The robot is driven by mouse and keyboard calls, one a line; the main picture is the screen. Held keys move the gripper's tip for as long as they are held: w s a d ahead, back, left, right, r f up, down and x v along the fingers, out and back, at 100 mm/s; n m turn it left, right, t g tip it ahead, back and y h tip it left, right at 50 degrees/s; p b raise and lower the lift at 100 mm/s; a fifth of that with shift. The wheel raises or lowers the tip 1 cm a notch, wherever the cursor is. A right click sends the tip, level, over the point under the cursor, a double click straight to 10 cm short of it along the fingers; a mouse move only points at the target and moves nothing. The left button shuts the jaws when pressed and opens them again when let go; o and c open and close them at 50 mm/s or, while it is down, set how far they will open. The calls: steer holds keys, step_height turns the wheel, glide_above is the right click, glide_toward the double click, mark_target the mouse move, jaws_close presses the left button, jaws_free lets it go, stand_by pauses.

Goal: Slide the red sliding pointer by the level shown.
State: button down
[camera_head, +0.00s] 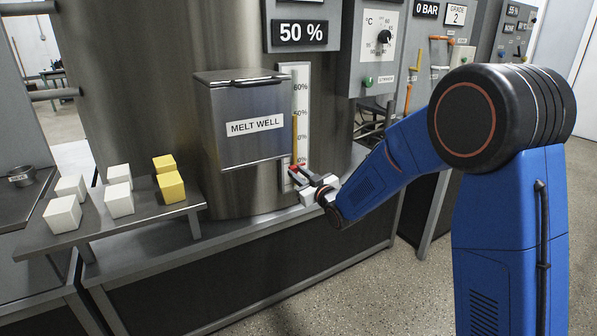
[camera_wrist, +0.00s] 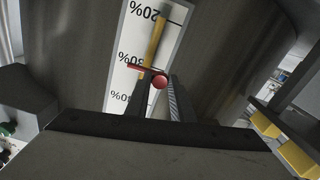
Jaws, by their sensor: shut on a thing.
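The red sliding pointer (camera_head: 294,170) sits low on a white percent scale (camera_head: 302,75) beside the melt well. In the wrist view the pointer (camera_wrist: 136,67) shows as a red bar with a round red knob. My gripper (camera_head: 308,178) is shut on the knob; in the wrist view its two fingers (camera_wrist: 159,88) stand on either side of it. A yellow level strip (camera_head: 295,135) rises along the scale, its top near the 50% mark. A sign (camera_head: 300,32) above reads 50 %. The exact mark at the pointer is partly hidden.
The steel melt well box (camera_head: 240,145) stands just left of the scale. A shelf (camera_head: 110,226) with white cubes (camera_head: 118,200) and yellow cubes (camera_head: 171,187) is further left. A control panel with a dial (camera_head: 384,37) is at the upper right.

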steer(key=c, duration=1.5)
jaws_free()
steer(key=shift+c, duration=0.2)
steer(key=shift+s, duration=0.1)
steer(key=v, duration=1.7)
steer(key=shift+d, duration=0.2)
steer(key=shift+s, duration=0.1)
steer(key=s+d+r+m+g+h, duration=0.1)
steer(key=s+d+m+g+h, duration=0.25)
steer(key=d, duration=0.55)
steer(key=s+d+m+h, duration=0.2)
steer(key=s+d+h, duration=0.35)
steer(key=d, duration=0.35)
steer(key=s+d+m+g, duration=0.1)
steer(key=s+d+g, duration=0.2)
steer(key=s, duration=1)
steer(key=s+d+f+m+g+h, duration=0.1)
steer(key=s+d+m+g, duration=0.1)
steer(key=s, duration=1.2)
steer(key=shift+d+f+g, duration=0.25)
steer(key=shift+d+g, duration=0.6)
steer(key=shift+d, duration=0.1)
